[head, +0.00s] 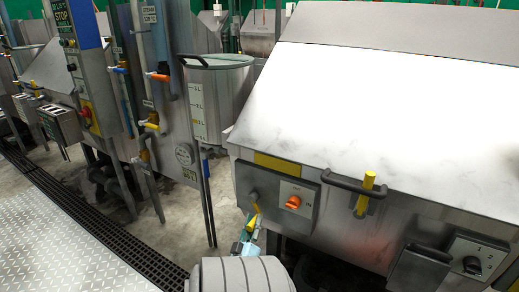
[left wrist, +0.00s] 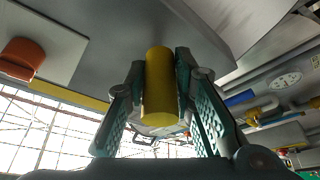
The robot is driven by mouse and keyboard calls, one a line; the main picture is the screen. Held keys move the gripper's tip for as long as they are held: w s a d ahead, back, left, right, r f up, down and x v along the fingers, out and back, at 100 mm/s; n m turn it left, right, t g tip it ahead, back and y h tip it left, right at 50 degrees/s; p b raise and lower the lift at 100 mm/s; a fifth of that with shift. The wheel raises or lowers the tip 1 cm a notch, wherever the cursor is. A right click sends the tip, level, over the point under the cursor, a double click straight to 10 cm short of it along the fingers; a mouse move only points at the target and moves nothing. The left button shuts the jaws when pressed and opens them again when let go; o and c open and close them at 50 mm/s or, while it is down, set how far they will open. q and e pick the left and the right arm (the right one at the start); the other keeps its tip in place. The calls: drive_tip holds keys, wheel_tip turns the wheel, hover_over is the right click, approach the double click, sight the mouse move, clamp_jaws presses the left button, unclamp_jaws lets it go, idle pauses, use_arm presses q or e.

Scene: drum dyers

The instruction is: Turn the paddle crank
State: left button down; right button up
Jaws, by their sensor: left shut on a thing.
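The paddle crank is on the front of the large steel dyer, with a grey hub on a dark plate and a yellow handle (head: 254,222) hanging below it. My left gripper (head: 247,240) is at that handle, low in front of the dyer, with my grey arm below it. In the left wrist view the yellow handle (left wrist: 160,88) stands between my two teal fingers, which are shut on it. The far end of the crank is hidden in that view. My right gripper is not in view.
An orange rotary switch (head: 293,202) sits right of the crank. A dark bar handle with a yellow grip (head: 366,190) juts out further right, then another switch box (head: 473,262). A steel drum (head: 222,95) and pipes stand left. The plated walkway (head: 70,240) is clear.

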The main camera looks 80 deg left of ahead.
use_arm(q)
drive_tip(key=m+b, duration=0.1)
drive_tip(key=s+a+f+m+t+b, duration=0.1)
drive_tip(key=m+b, duration=0.1)
drive_tip(key=shift+m+t, duration=0.3)
drive_tip(key=shift+s+a+m+t+h+b, duration=0.35)
drive_tip(key=shift+m+t+b, duration=0.25)
drive_tip(key=shift+m, duration=0.45)
drive_tip(key=shift+s+a+m+t+h+b, duration=0.2)
drive_tip(key=shift+s+m+t+b, duration=0.35)
drive_tip(key=shift+m, duration=0.5)
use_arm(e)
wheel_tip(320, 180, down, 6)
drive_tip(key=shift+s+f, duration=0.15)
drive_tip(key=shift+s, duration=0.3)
use_arm(q)
drive_tip(key=shift+w+r, duration=0.1)
drive_tip(key=shift+w, duration=0.05)
drive_tip(key=c, duration=1.4)
unclamp_jaws()
drive_tip(key=shift+o, duration=0.2)
drive_tip(key=v, duration=1.2)
